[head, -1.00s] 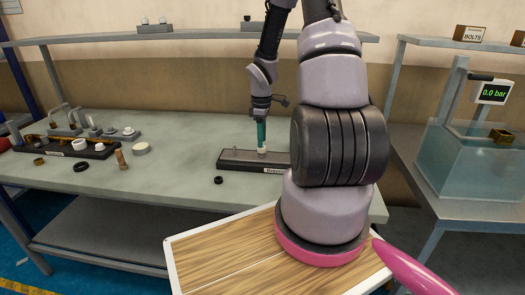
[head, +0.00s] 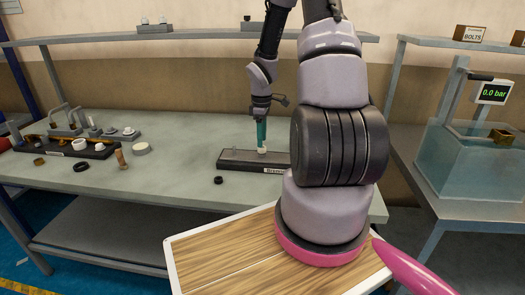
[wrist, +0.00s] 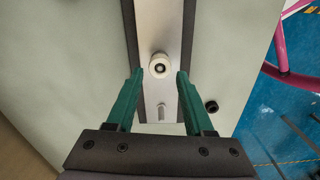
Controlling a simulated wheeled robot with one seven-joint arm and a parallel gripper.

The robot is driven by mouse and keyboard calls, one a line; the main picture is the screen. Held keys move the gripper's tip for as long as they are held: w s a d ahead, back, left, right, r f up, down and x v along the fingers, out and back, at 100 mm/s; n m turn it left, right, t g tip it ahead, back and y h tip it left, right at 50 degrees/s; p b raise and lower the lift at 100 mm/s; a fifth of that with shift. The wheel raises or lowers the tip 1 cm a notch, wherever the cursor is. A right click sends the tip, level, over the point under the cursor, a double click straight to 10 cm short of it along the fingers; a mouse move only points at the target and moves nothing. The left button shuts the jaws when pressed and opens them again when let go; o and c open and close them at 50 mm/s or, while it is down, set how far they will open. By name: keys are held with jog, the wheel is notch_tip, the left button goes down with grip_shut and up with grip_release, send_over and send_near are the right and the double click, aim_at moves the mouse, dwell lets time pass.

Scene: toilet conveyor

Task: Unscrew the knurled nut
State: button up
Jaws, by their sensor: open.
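My gripper (head: 262,137) points down over the dark fixture (head: 237,160) on the workbench. In the head view the white part (head: 262,151) sits just under the fingertips on the fixture. A grey pin (wrist: 162,113) stands on the fixture's light strip in the wrist view.
A small black ring (head: 218,180) lies on the bench in front of the fixture. At the left are a tray of parts (head: 65,150), a black ring (head: 81,167) and a white disc (head: 141,149). A water tank (head: 465,165) stands at the right. The bench's middle is clear.

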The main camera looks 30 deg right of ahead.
aim_at(262, 149)
jog(key=m, duration=0.7)
jog(key=shift+m, duration=0.3)
jog(key=m, duration=1.2)
jog(key=shift+m, duration=0.3)
jog(key=m, duration=0.7)
jog(key=shift+d, duration=0.1)
jog(key=shift+f, duration=0.2)
jog(key=shift+f, duration=1.35)
